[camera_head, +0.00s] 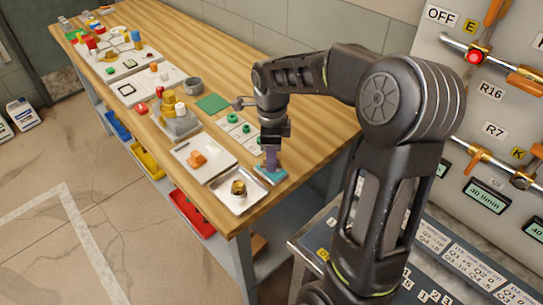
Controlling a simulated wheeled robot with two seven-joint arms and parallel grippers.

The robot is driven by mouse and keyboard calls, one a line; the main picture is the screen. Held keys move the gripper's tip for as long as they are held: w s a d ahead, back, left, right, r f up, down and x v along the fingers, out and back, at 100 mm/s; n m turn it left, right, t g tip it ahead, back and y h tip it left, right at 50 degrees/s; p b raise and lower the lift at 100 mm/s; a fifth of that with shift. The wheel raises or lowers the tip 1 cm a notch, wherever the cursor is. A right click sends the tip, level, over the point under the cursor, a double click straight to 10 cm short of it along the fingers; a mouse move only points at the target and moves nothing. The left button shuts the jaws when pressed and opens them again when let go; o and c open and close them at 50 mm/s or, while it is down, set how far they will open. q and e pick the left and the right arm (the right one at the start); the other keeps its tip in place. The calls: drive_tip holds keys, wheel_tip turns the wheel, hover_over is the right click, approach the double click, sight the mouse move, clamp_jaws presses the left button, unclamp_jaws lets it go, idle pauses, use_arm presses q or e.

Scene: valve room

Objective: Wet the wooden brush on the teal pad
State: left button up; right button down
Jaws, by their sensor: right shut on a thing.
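My right gripper (272,138) points down at the right front part of the wooden bench. It is shut on a small purple piece (271,157), upright below the fingers. The teal pad (265,176) lies directly under this piece, near the bench's right edge. The piece's lower end is at the pad, but I cannot tell whether it touches. I cannot make out a wooden surface or bristles on the held piece. My left gripper is not in view.
A metal tray with a brass nut (239,187) lies left of the pad. Behind it are a white tray (181,151) with an orange piece, a green mat (212,103) and a grey cup (193,86). A panel with gauges (485,195) stands at right.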

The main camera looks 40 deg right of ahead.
idle(0.6)
drive_tip(key=shift+r+p, duration=2.55)
drive_tip(key=shift+r, duration=0.95)
